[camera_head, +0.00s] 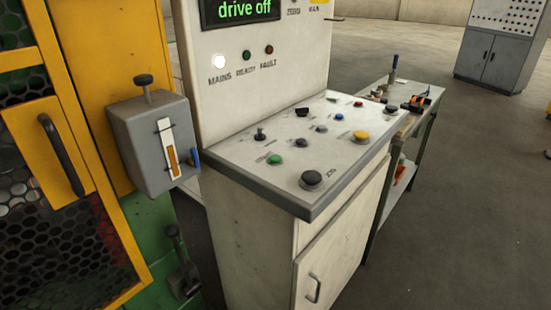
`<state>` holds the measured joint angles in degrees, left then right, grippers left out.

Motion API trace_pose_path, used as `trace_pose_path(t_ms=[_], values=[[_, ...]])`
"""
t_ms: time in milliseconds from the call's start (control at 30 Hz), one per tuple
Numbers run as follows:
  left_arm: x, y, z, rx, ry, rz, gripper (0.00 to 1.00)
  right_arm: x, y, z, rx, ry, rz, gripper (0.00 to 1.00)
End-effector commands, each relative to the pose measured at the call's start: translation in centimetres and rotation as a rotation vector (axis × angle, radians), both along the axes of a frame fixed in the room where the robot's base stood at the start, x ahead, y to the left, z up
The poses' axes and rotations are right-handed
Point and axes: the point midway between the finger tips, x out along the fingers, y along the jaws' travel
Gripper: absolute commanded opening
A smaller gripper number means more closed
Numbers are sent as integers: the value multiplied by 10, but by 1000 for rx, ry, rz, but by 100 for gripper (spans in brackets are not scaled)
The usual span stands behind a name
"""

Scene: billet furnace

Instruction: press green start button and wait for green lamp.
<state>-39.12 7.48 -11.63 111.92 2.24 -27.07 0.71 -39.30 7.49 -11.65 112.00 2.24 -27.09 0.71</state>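The green button (275,159) sits on the sloped top of the control desk (325,150), left of a large black knob (312,179). On the upright panel, the READY lamp (247,55) is dark green and looks unlit. The MAINS lamp (218,62) glows white, and the FAULT lamp (269,50) is dark red. The display (242,10) reads "drive off" in green letters. Neither of my grippers shows in the head view.
A grey box with a lever (152,140) and a yellow mesh door (60,190) stand left of the desk. A workbench (425,95) with tools stands behind it at the right. A grey cabinet (500,50) is far back. The floor at the right is clear.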

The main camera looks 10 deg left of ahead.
Motion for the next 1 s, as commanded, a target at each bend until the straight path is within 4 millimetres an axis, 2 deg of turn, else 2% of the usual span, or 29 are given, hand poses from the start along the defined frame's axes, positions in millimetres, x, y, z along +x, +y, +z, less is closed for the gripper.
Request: trace_pose_path(t_ms=[33, 100, 133, 1000], values=[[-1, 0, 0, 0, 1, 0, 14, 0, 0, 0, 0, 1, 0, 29], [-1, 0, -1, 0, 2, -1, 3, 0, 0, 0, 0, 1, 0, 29], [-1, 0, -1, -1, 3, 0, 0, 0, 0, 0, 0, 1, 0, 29], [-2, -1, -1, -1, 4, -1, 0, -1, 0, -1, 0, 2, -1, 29]])
